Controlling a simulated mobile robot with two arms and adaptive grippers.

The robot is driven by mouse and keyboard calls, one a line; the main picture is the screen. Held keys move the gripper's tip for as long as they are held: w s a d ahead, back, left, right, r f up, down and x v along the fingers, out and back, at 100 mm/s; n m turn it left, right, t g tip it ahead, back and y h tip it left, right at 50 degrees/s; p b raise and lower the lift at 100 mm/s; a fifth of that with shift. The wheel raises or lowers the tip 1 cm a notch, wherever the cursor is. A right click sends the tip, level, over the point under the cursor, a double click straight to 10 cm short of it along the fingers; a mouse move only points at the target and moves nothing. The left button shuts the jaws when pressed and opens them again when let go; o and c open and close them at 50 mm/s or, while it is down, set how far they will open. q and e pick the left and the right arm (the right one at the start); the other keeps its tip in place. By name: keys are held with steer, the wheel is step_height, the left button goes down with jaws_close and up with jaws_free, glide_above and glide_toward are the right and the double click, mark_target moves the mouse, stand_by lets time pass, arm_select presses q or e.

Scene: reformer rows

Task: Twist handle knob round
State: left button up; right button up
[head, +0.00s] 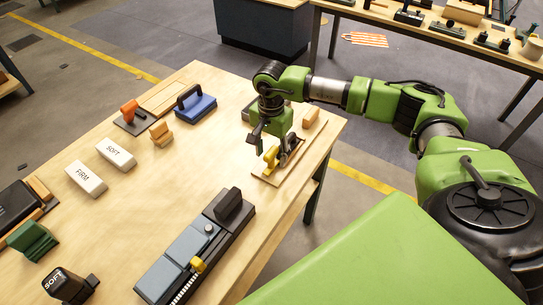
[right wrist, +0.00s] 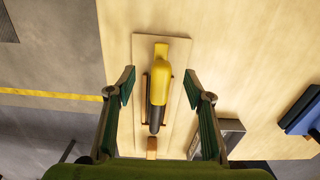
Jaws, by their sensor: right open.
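A yellow-and-dark-grey handle (right wrist: 161,84), apparently the handle knob, is mounted on a flat wooden board (right wrist: 178,55). In the head view the handle's yellow part (head: 271,155) shows below my right gripper (head: 268,145), and the board (head: 266,178) lies near the table's right edge. In the right wrist view my right gripper (right wrist: 162,90) is open and empty, with one green-padded finger on each side of the handle. Gaps show between the fingers and the handle. I cannot tell how high the fingertips are above the board. My left gripper is not in view.
The wooden table (head: 165,195) also holds a long grey device with a black handle (head: 228,203), a blue block with a handle (head: 195,103), an orange-handled tool (head: 130,112), and white SOFT (head: 116,152) and FIRM (head: 84,176) blocks. The table's middle is clear.

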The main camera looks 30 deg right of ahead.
steer(key=shift+r, duration=0.15)
steer(key=shift+r+p, duration=1.9)
steer(key=shift+r, duration=1.45)
